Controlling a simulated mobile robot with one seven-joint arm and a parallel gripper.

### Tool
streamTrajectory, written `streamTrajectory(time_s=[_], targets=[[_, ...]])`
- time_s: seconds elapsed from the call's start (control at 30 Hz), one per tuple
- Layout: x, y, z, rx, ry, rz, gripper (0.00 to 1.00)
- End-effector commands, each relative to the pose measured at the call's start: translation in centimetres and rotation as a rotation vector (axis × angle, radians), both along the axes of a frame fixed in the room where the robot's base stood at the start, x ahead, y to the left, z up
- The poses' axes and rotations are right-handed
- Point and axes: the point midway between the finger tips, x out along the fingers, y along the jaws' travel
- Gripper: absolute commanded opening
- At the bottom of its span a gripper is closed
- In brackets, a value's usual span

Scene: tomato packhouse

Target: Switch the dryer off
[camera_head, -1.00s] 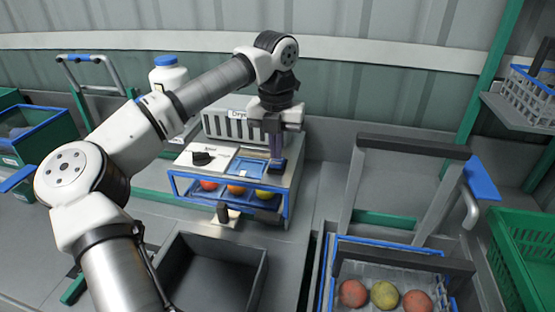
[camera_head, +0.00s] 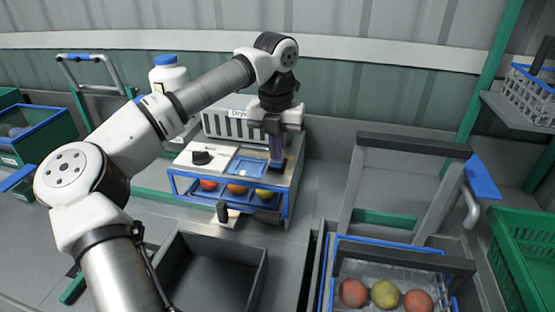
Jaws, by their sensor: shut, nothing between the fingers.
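The dryer (camera_head: 294,176) is a grey box with a vented back panel labelled "Dry…", partly hidden by my arm. Its top has a white panel with a black knob (camera_head: 202,157) and a blue-framed panel (camera_head: 247,167) to the right of it. Several red, orange and yellow tomatoes show behind the blue-edged front. My gripper (camera_head: 276,163) points down at the right end of the dryer's top, right of the blue-framed panel. It is shut and empty. Its tips are at or just above a dark blue part there; I cannot tell whether they touch.
An empty dark bin (camera_head: 263,283) stands in front of the dryer. A blue-rimmed crate (camera_head: 332,290) with tomatoes stands at the lower right. A green crate (camera_head: 520,240) is at far right. A white bottle (camera_head: 170,78) stands behind my arm.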

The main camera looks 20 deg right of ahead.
Motion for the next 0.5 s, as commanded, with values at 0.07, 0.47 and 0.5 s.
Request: streamTrajectory(time_s=[0.07, 0.47, 0.5], targets=[[0.01, 0.01, -0.2, 0.0, 0.0, 0.0, 0.0], [0.01, 0.01, -0.8, 0.0, 0.0, 0.0, 0.0], [0.01, 0.01, -0.86, 0.0, 0.0, 0.0, 0.0]])
